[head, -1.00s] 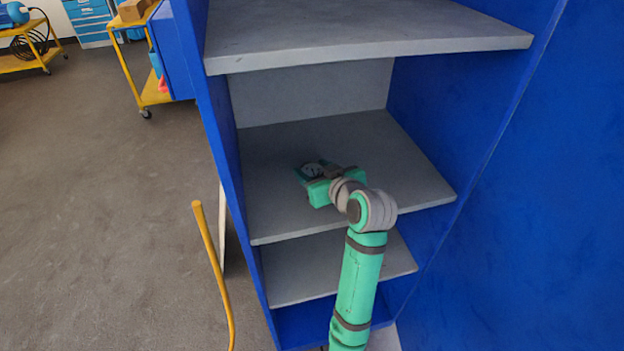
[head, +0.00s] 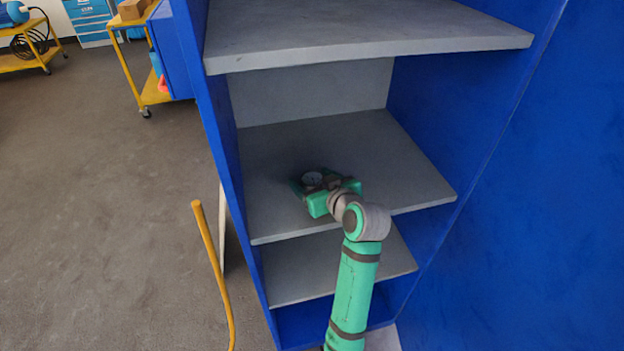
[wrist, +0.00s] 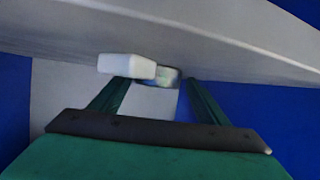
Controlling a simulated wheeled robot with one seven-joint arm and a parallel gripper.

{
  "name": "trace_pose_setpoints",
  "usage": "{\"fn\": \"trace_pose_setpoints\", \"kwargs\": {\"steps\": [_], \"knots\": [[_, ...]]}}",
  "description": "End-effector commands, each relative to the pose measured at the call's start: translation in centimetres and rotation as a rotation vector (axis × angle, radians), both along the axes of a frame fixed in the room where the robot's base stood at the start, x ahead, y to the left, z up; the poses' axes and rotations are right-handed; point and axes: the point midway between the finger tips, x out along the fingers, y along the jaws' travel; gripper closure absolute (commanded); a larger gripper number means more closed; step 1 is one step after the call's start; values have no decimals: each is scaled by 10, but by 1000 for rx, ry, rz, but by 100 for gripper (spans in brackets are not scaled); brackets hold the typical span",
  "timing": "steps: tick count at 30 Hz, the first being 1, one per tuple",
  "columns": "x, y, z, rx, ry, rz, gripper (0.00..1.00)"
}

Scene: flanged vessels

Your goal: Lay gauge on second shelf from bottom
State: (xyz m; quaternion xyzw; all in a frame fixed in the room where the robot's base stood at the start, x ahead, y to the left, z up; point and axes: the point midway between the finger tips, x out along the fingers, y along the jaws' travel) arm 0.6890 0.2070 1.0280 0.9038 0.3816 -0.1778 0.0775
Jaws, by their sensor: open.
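The gauge (head: 312,178), a small round dial, shows just past my gripper over the middle grey shelf (head: 390,160), the second grey board up from the lowest one visible. In the wrist view the gauge (wrist: 128,66) is a blurred pale body with a glassy end, at and beyond the fingertips. My gripper (head: 314,184) is open, its fingers spread either side of the glassy end in the wrist view (wrist: 158,82). I cannot tell whether the gauge rests on the board or touches a finger.
The blue cabinet's side walls (head: 480,110) stand close on both sides. A grey board (head: 360,35) overhangs above, and a lower grey board (head: 300,275) lies below. The middle shelf is clear around the gripper. A yellow rail (head: 212,265) stands at the front left.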

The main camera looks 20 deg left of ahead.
Motion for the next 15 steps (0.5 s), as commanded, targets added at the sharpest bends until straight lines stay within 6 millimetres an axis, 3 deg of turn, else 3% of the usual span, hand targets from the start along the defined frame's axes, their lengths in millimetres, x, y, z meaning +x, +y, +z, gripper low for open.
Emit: {"fn": "trace_pose_setpoints", "kwargs": {"steps": [7,15], "knots": [[-6,-8,7,2,-1,-2,31],[-39,-42,27,0,-4,-3,31]]}}
